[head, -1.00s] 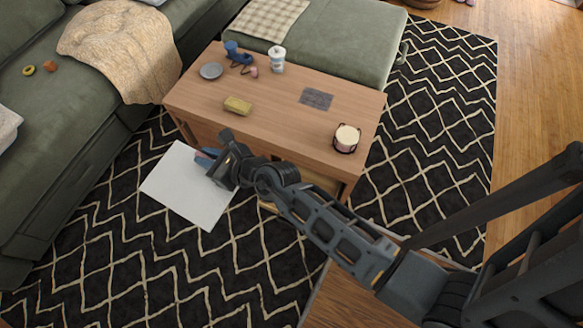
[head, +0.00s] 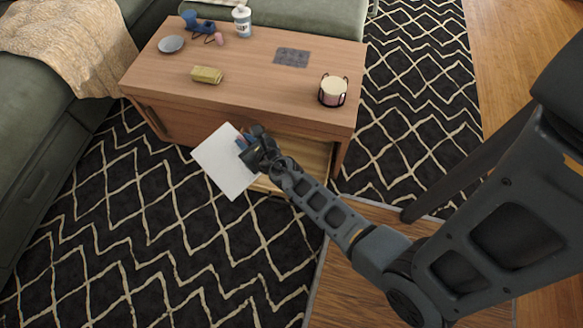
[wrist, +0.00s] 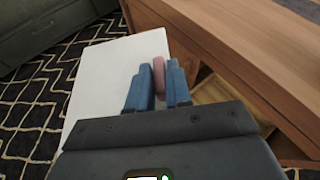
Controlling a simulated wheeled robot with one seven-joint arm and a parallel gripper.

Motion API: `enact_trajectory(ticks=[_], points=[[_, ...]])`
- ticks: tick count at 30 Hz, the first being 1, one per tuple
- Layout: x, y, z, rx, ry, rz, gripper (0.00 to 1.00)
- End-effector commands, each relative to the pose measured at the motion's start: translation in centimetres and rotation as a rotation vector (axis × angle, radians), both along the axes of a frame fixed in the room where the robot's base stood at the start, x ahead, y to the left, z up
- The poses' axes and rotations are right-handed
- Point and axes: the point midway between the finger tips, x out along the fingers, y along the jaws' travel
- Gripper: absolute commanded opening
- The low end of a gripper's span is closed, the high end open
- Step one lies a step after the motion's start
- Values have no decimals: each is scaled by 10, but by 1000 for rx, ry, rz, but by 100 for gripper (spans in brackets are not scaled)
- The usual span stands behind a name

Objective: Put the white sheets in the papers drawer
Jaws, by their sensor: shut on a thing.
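The white sheets (head: 222,162) show as one flat white rectangle in front of the coffee table; in the wrist view (wrist: 95,85) they extend left of and beyond the fingers. My gripper (head: 243,143) is shut on them at their right edge. Its blue fingers (wrist: 157,88) show in the wrist view, with a rounded pinkish piece between them that I cannot identify. An open drawer (head: 312,152) with a pale wood inside sits under the right part of the table, just right of my gripper. My arm hides part of it, and no label is visible.
The coffee table (head: 240,65) carries a yellow block (head: 207,75), a grey dish (head: 171,44), a dark flat mat (head: 291,57), a candle in a holder (head: 333,91) and a white cup (head: 242,20). Its edge overhangs the drawer. The patterned rug (head: 130,210) in front is clear.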

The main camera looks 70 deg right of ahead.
Motion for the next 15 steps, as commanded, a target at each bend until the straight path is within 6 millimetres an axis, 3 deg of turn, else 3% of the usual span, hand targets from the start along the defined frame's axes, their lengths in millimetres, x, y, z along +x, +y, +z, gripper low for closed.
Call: enact_trajectory(ticks=[1, 11, 15], points=[[-4, -5, -16, 0, 3, -16, 0], [-27, -32, -58, -11, 17, -110, 0], [-47, -51, -99, -16, 31, -184, 0]])
